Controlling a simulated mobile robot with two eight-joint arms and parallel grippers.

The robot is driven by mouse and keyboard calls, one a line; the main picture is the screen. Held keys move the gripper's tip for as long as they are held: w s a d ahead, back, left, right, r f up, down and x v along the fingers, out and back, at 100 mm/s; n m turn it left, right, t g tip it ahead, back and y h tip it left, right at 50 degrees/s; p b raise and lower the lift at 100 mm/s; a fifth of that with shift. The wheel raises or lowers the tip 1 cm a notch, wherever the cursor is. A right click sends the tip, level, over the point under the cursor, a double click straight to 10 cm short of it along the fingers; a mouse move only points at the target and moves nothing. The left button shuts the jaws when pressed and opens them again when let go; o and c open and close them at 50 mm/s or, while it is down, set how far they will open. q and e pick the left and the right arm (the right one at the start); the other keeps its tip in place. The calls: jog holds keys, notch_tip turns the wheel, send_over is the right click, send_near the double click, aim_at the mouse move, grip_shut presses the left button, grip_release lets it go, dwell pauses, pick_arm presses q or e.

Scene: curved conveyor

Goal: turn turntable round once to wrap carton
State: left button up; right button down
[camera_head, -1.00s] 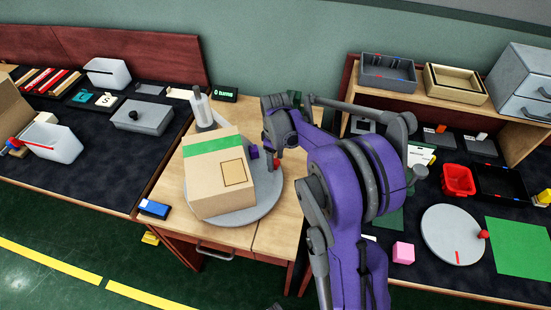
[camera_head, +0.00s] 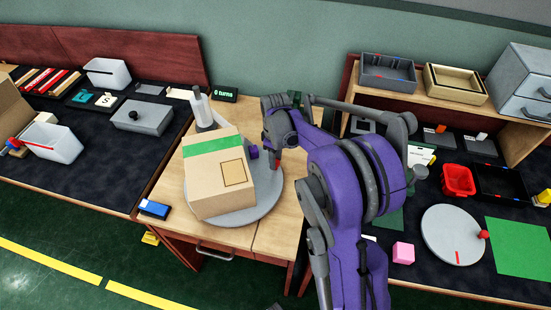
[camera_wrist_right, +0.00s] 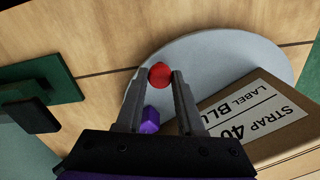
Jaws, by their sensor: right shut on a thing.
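The carton (camera_head: 215,180) is a brown box with a green strip across its top. It sits on the round grey turntable (camera_head: 262,206) on the wooden table. The counter (camera_head: 224,94) behind it reads "0 turns". My right gripper (camera_head: 272,160) is at the turntable's right edge. In the right wrist view my right gripper (camera_wrist_right: 158,82) is shut on the red knob (camera_wrist_right: 160,75) at the turntable rim. The carton's printed side (camera_wrist_right: 250,118) shows to the right there, and a small purple block (camera_wrist_right: 150,120) shows between the fingers. My left gripper is not in view.
A grey post with a white roll (camera_head: 201,108) stands behind the carton. A blue block (camera_head: 154,208) lies at the table's left edge. The right bench holds a second round plate (camera_head: 450,240), a red bin (camera_head: 458,181) and a pink cube (camera_head: 403,252).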

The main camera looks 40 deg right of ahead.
aim_at(245, 146)
jog(key=shift+w+d, duration=0.1)
dwell(0.8)
